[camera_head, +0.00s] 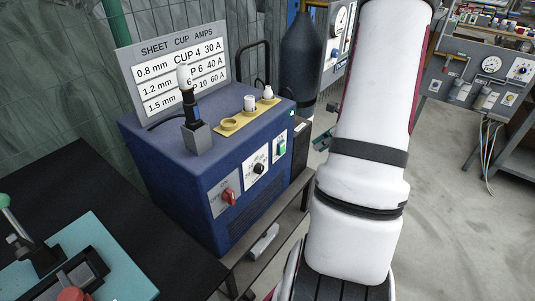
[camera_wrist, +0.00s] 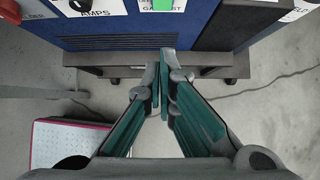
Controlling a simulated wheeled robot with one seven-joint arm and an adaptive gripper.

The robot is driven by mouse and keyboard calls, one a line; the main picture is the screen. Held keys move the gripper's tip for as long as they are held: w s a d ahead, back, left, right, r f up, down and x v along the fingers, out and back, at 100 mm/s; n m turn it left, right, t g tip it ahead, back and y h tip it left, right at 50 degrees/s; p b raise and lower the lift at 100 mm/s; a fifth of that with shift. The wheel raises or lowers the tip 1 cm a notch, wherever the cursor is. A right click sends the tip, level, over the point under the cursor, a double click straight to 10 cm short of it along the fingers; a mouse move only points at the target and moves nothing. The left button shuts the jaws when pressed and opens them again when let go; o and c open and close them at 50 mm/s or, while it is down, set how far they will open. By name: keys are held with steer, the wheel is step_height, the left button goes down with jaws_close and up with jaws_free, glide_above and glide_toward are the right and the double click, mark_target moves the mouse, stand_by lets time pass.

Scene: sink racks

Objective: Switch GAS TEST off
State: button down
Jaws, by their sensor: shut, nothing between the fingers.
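The GAS TEST switch is a green rocker (camera_head: 282,148) on a white plate at the right of the blue welder's front panel. Its rocker position is too small to tell. In the head view my white arm stands right of the welder, and I cannot make out the gripper clearly.
The blue welder (camera_head: 165,170) also carries a black AMPS knob (camera_head: 258,168) and a red knob (camera_head: 229,196), both left of the switch. A yellow cup holder (camera_head: 232,126) and a torch stand on top. A dark table (camera_head: 150,245) is at the left.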

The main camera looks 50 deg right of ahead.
mark_target(282, 153)
steer(key=shift+a, duration=0.15)
steer(key=w+r+b+x, duration=0.1)
steer(key=w+x, duration=0.1)
steer(key=x, duration=1)
steer(key=shift+w+b, duration=0.3)
steer(key=shift+w, duration=0.05)
steer(key=shift+a, duration=0.1)
steer(key=t+b, duration=0.1)
steer(key=b, duration=0.2)
steer(key=shift+w+f, duration=0.15)
steer(key=shift+w, duration=0.25)
steer(key=shift+a+r+p, duration=0.1)
steer(key=shift+r+p, duration=0.45)
steer(key=shift+r, duration=0.3)
